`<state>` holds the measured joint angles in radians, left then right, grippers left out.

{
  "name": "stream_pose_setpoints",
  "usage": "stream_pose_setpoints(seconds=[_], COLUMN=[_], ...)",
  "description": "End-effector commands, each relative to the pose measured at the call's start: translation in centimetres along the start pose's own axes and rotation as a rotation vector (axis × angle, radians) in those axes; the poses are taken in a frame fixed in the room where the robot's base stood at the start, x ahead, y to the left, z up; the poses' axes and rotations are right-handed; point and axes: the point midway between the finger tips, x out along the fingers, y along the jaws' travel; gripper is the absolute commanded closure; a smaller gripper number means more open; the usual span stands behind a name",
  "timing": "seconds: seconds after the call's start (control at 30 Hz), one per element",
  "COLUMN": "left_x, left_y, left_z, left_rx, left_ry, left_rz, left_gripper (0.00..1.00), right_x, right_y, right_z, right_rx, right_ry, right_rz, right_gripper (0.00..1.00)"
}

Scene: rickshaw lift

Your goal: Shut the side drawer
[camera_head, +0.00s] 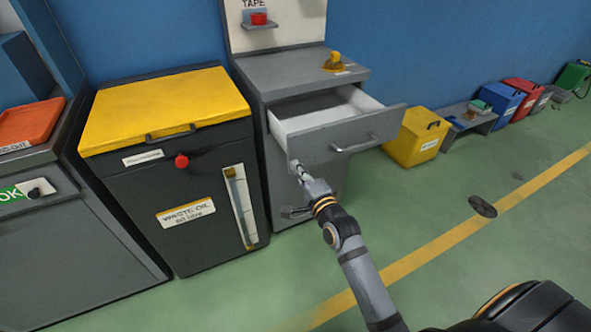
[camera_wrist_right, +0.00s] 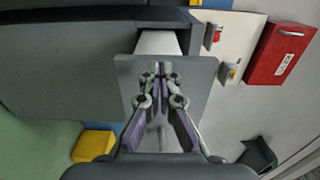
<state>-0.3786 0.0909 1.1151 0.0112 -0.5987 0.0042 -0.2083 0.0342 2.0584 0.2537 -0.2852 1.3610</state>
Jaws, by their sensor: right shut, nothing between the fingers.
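The side drawer (camera_head: 345,140) is open and sticks out from the grey cabinet (camera_head: 300,72). Its white inside shows, and a bar handle (camera_head: 355,143) is on its front. My right gripper (camera_head: 294,165) is shut and empty, with its tips at the left part of the drawer front. I cannot tell whether they touch it. In the right wrist view the shut fingers (camera_wrist_right: 157,70) point at the grey drawer front (camera_wrist_right: 200,78), with the white drawer inside (camera_wrist_right: 157,42) beyond its edge. My left gripper is not in view.
A dark bin with a yellow lid (camera_head: 165,108) stands left of the cabinet. A yellow box (camera_head: 416,140) stands on the floor to the right, with a low bench (camera_head: 470,122) and coloured boxes beyond. A yellow object (camera_head: 334,62) sits on the cabinet top. The green floor in front is open.

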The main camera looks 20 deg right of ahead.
Motion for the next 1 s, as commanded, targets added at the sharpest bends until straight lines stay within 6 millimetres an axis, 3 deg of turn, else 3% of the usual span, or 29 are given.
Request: stream_pose_setpoints(seconds=[0.13, 0.67, 0.87, 1.0], left_x=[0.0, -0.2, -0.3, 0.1], left_y=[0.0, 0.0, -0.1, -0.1], left_z=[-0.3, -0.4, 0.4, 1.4], left_rx=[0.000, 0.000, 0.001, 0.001], left_ry=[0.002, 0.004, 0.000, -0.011], left_rz=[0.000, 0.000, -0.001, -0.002], left_gripper=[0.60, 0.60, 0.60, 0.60], right_x=[1.1, 2.1, 6.1, 10.1], right_y=[0.0, -0.1, -0.3, -0.2], right_z=[0.0, 0.0, 0.0, 0.0], right_rx=[0.000, 0.000, 0.000, 0.000], right_ry=[0.001, 0.001, 0.000, 0.000], right_rz=[0.000, -0.001, -0.002, -0.002], right_gripper=[1.00, 1.00, 1.00, 1.00])
